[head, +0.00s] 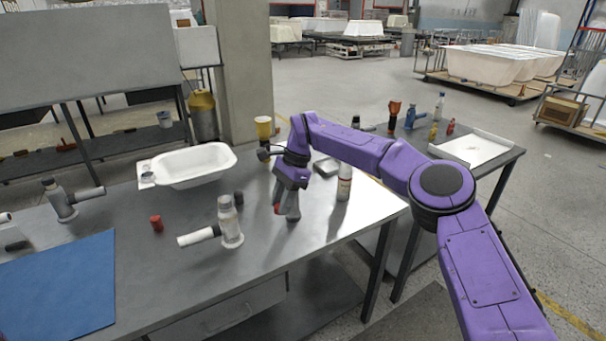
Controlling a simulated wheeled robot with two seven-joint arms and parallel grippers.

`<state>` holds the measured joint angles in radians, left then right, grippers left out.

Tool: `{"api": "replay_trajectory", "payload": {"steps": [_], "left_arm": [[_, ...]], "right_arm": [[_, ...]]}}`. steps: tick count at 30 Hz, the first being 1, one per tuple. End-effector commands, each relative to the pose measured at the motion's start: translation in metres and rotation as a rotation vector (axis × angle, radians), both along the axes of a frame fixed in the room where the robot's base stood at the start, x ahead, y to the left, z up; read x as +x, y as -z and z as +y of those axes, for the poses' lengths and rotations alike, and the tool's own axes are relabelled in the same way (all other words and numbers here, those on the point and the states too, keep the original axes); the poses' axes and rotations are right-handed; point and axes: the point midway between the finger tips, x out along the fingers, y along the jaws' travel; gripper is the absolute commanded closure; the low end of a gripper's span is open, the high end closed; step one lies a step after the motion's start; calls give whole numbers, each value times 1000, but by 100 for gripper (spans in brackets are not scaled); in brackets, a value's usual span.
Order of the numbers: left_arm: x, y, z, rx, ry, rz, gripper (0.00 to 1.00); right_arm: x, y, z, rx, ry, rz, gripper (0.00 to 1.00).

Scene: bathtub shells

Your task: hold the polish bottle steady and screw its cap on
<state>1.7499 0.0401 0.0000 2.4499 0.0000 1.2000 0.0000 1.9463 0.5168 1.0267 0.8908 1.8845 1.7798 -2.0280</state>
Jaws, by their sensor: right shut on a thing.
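A white bottle (344,184) with a label stands upright on the steel bench, near its right end. I cannot tell for sure that it is the polish bottle. My right gripper (290,213) points down over the bench, to the left of this bottle and apart from it. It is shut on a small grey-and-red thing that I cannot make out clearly. A red cap-like piece (156,223) and a small black cylinder (238,199) sit on the bench farther left. My left gripper is not in view.
A white tub shell (193,165) lies at the back of the bench (180,268). A blue mat (60,285) covers the front left. A second table (425,145) at right holds bottles and a white tray.

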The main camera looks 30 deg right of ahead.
Motion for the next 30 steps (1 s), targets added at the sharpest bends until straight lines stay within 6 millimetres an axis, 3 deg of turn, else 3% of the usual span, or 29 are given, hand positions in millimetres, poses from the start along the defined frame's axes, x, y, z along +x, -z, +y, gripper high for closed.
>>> {"api": "replay_trajectory", "payload": {"steps": [5, 9, 13, 19, 30], "left_arm": [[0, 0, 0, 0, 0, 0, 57], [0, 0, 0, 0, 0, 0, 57], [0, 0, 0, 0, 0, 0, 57], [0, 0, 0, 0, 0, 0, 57], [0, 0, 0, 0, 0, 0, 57]], "right_arm": [[-36, 29, 57, -3, -527, 4, 96], [-84, 53, 107, 0, -995, 3, 96], [-125, 67, 139, 3, -1283, 0, 96], [-157, 76, 160, 2, -1425, -5, 96], [-158, 76, 161, 1, -1426, -6, 96]]}}
